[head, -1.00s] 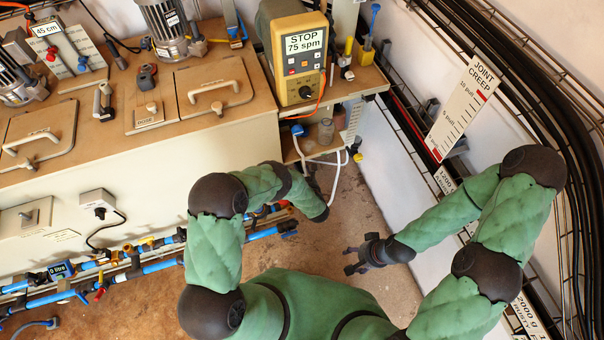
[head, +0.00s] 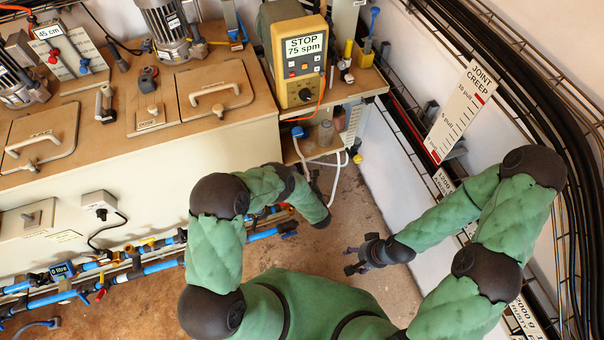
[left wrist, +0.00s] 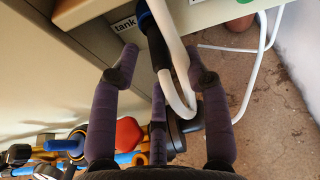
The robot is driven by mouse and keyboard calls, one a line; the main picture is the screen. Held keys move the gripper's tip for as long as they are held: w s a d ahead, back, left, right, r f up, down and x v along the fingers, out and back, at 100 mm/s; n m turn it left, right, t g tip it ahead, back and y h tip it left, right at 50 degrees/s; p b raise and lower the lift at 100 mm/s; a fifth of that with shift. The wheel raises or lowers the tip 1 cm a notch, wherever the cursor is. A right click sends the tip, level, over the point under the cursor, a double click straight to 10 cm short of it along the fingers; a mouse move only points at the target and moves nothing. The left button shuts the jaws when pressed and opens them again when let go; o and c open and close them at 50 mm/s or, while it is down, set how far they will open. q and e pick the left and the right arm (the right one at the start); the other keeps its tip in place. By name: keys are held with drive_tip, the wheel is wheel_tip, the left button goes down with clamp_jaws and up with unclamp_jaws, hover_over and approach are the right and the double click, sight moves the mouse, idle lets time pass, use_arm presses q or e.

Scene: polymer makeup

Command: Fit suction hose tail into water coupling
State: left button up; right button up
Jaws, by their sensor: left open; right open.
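A white hose (head: 308,170) hangs below the pump shelf in the head view. In the left wrist view the white hose (left wrist: 176,50) bends back up in a tight loop between my left gripper's fingers. A dark fitting with a blue band (left wrist: 152,38) is beside it. I cannot tell which end is the suction tail or which fitting is the water coupling. My left gripper (left wrist: 161,54) is open around the hose and fitting, not closed on them; its fingers are not clearly visible in the head view. My right gripper (head: 349,260) is open and empty above the floor.
The yellow pump (head: 298,60) stands on the bench edge. A shelf with a bottle (head: 325,133) is below it. Blue pipes (head: 160,265) run low along the tank's front. The cable tray and wall (head: 400,185) bound the right side. Brown floor between is clear.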

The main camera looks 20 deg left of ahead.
use_arm(q)
drive_tip(key=p+v, duration=0.2)
drive_tip(key=v, duration=0.6)
drive_tip(key=shift+s, duration=0.2)
drive_tip(key=shift+d, duration=0.1)
